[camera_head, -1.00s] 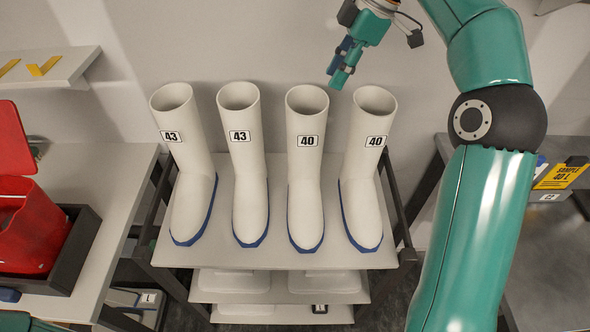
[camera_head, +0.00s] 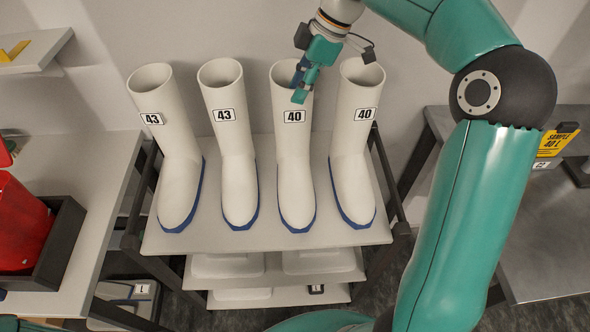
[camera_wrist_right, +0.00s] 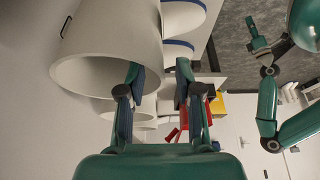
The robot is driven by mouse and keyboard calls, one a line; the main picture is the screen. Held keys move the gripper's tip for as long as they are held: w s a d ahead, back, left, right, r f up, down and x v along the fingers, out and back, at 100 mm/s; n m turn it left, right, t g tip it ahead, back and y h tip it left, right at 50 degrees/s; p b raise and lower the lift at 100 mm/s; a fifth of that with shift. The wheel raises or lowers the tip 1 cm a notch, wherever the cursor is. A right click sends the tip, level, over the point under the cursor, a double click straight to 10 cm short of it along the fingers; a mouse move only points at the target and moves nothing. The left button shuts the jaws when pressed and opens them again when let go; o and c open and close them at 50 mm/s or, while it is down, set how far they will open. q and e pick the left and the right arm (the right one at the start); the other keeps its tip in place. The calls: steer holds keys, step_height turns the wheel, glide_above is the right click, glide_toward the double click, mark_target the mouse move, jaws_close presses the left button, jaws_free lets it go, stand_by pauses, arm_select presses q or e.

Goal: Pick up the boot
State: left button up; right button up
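Four white rubber boots with blue soles stand upright in a row on the top shelf of a rack (camera_head: 270,238). From left they are labelled 43 (camera_head: 180,200), 43 (camera_head: 240,195), 40 (camera_head: 296,190) and 40 (camera_head: 352,190). My right gripper (camera_head: 301,85) is at the opening of the third boot, partly hiding its rim. In the right wrist view the gripper (camera_wrist_right: 158,85) is open, with one finger across a boot's mouth (camera_wrist_right: 95,75) and the other outside its wall. Contact is unclear. My left gripper (camera_wrist_right: 261,43) appears small there, its opening unclear.
A red container (camera_head: 20,225) sits in a dark tray on the left table (camera_head: 75,200). Lower shelves hold white items. The wall is close behind the boots.

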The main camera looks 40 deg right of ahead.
steer(key=x, duration=0.4)
steer(key=shift+a+f, duration=0.15)
steer(key=shift+a, duration=0.1)
jaws_close()
steer(key=shift+w, duration=0.1)
